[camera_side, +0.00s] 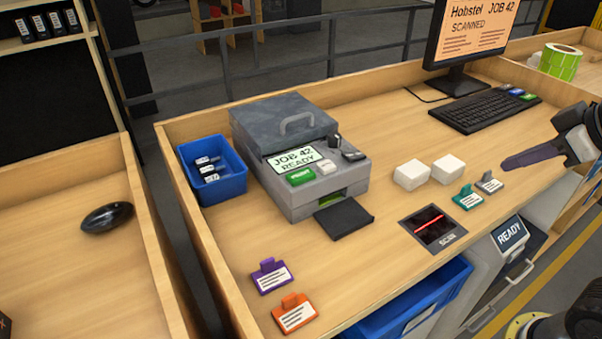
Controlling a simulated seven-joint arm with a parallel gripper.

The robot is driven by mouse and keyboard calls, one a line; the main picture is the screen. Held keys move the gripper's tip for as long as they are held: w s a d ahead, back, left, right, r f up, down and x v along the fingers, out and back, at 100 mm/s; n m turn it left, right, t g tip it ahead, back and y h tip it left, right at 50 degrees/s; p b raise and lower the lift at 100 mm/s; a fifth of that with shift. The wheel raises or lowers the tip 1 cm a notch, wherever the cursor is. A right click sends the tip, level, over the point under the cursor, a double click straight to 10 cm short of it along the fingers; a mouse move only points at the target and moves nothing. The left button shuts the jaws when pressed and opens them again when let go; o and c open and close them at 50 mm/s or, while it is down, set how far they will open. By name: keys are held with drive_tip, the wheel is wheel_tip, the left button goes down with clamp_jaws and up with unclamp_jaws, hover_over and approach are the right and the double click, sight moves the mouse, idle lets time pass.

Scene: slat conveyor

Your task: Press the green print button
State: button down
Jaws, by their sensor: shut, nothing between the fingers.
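The green print button (300,176) is on the sloped front of a grey label printer (318,200), at the left of the bench. The printer's small screen (294,158) reads "JOB 42 READY", and its lid with a handle is down. A dark output tray (343,218) sticks out at its front. My gripper (508,164) is at the right, above the bench, well apart from the printer and pointing left. Its dark fingers are shut and hold nothing.
Two white blocks (429,171) stand between my gripper and the printer, near teal and grey tags (467,197). A scan pad (433,229) glows red at the front edge. A blue bin (213,170) is left of the printer. A keyboard (485,107) and monitor stand behind.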

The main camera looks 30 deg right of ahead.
drive_tip(key=w+a+r+n+t, duration=0.25)
drive_tip(key=w+r, duration=0.35)
drive_tip(key=w, duration=0.4)
drive_tip(key=n+g+y, duration=0.1)
drive_tip(key=n+y, duration=0.2)
drive_tip(key=n, duration=0.5)
hover_over(306, 176)
wheel_tip(306, 176, down, 3)
drive_tip(key=shift+m, duration=0.25)
drive_tip(key=shift+f, duration=0.1)
drive_tip(key=shift+f, duration=4.35)
drive_tip(key=shift+f, duration=0.2)
drive_tip(key=shift+f, duration=0.2)
